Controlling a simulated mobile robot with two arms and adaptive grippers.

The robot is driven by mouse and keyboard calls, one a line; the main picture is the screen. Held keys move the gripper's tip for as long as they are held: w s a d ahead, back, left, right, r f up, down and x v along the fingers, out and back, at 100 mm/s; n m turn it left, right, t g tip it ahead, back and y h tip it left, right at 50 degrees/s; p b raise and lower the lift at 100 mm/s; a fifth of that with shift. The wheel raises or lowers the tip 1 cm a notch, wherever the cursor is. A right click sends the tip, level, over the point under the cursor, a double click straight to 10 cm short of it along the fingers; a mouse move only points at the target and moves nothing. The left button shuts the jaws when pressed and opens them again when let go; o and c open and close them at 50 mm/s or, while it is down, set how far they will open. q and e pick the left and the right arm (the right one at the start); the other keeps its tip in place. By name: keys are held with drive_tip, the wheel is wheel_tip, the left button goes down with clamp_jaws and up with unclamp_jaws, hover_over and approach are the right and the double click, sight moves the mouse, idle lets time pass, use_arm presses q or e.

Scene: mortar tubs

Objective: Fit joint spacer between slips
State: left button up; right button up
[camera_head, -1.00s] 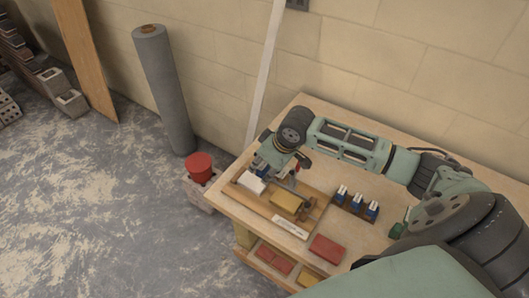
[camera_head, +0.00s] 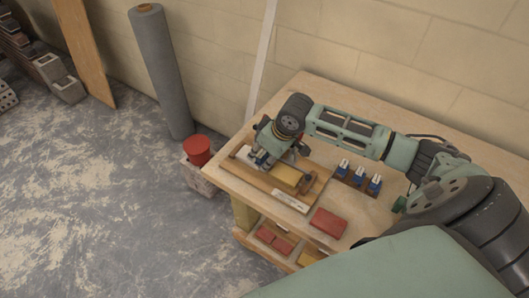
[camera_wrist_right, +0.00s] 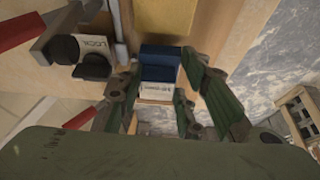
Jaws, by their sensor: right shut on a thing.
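My right gripper (camera_head: 262,161) is at the left part of the wooden board (camera_head: 263,183) on the workbench, between a mostly hidden white slip and a yellow slip (camera_head: 287,174). In the right wrist view my fingers (camera_wrist_right: 158,92) are shut on a blue joint spacer (camera_wrist_right: 160,54) with a white labelled end. The yellow slip also shows just beyond the spacer in the wrist view (camera_wrist_right: 168,15). I cannot tell whether the spacer touches the slips or is seated. My left gripper is not in view.
Blue-and-white spacers stand in a dark rack (camera_head: 357,179) right of the board. A red block (camera_head: 328,222) lies near the bench's front edge. A knob marked LOCK (camera_wrist_right: 92,57) is close to my fingers. A red tub (camera_head: 197,150) stands on blocks beside the bench.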

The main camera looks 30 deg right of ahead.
drive_tip(key=shift+w+f, duration=0.1)
drive_tip(key=shift+f, duration=0.05)
drive_tip(key=shift+f+p, duration=0.1)
drive_tip(key=shift+p, duration=0.3)
idle(0.6)
drive_tip(key=o, duration=1.3)
drive_tip(key=shift+o, duration=0.5)
drive_tip(key=o, duration=0.4)
drive_tip(key=shift+o, duration=0.2)
